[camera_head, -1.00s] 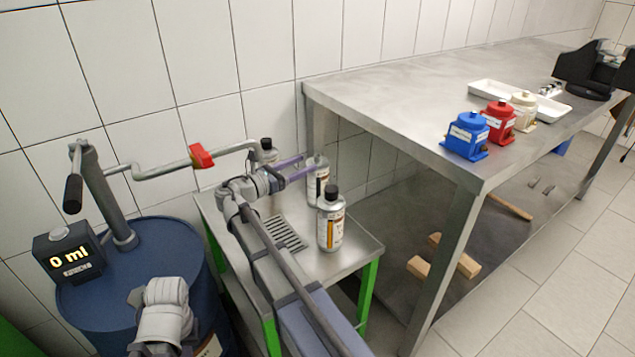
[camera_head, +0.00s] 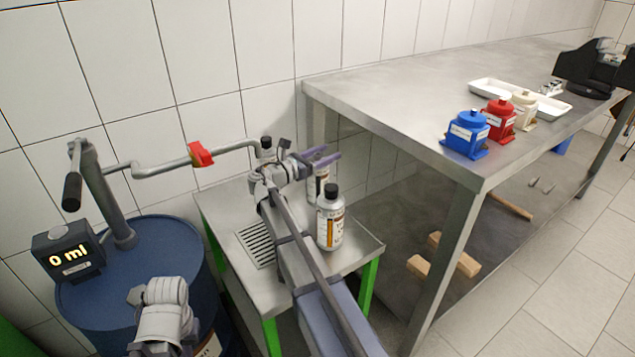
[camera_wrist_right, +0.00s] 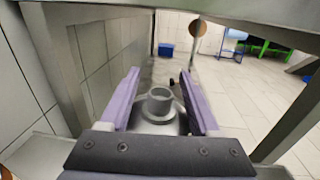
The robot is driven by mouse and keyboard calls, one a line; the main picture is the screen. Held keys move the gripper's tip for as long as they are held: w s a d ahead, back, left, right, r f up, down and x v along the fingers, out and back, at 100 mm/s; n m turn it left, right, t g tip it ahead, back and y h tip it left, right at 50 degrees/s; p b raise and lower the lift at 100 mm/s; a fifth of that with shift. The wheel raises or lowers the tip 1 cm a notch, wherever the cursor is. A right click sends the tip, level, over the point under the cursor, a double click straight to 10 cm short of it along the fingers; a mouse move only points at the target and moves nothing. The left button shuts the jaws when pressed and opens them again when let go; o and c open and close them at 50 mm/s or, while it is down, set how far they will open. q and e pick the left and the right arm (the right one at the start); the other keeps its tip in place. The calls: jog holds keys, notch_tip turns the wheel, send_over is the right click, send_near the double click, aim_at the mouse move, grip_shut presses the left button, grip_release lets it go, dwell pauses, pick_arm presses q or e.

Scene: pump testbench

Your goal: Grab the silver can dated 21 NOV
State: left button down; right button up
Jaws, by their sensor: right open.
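Several silver cans with printed labels stand on the small steel table; their dates are too small to read. The front can (camera_head: 331,230) has a black cap. The can behind it (camera_head: 318,187) is partly hidden by my right gripper and the front can. A third black cap (camera_head: 267,142) shows behind my right wrist, its can mostly hidden. My right gripper (camera_head: 325,157) is open, its purple fingers at the top of the rear can. In the right wrist view, an uncapped can neck (camera_wrist_right: 160,101) lies between the open fingers (camera_wrist_right: 159,90). My left gripper is out of view.
The small steel table (camera_head: 225,207) has a drain grate. A blue drum (camera_head: 150,255) with a hand pump and "0 ml" display stands left. The tall steel bench (camera_head: 400,100) at right rises close beside my right gripper and carries blue, red and cream containers.

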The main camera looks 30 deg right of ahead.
grip_shut()
dwell(0.5)
dwell(0.9)
